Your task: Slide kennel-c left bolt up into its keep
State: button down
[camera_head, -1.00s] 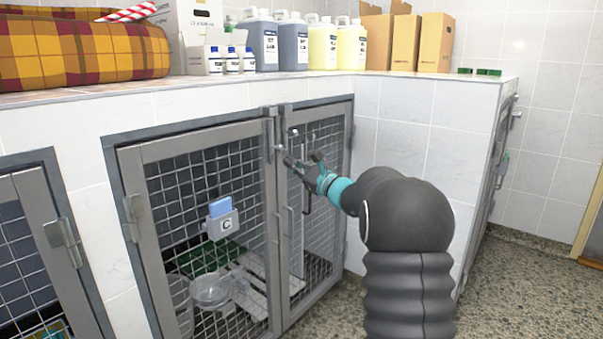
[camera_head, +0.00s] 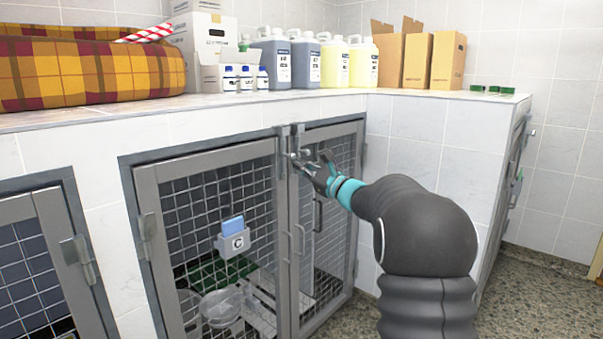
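Kennel C has two grey-framed mesh doors, a left door (camera_head: 147,215) with a blue card in a holder marked C (camera_head: 233,241) and a right door (camera_head: 350,245). Two upright bolts stand at the top where the doors meet, the left bolt (camera_head: 283,142) and the right bolt (camera_head: 299,135). My gripper (camera_head: 303,159) is at the upper part of this meeting edge, just below the bolt tops, reaching in from the right. Its fingertips overlap the bolt hardware. I cannot tell whether they touch or grip the left bolt's knob.
A tiled counter (camera_head: 240,108) runs above the doors, holding a plaid bed (camera_head: 90,72), bottles, jugs and cardboard boxes (camera_head: 448,60). Door handles (camera_head: 318,214) stick out below my gripper. Another kennel door (camera_head: 50,255) is at left. Speckled floor is clear at right.

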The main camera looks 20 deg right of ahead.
notch_tip(320, 180, down, 5)
jog(key=d+b, duration=0.2)
jog(key=b, duration=0.2)
jog(key=r+v, duration=0.1)
jog(key=v, duration=0.7)
jog(key=shift+s+d+p, duration=0.4)
jog(key=shift+p, duration=0.05)
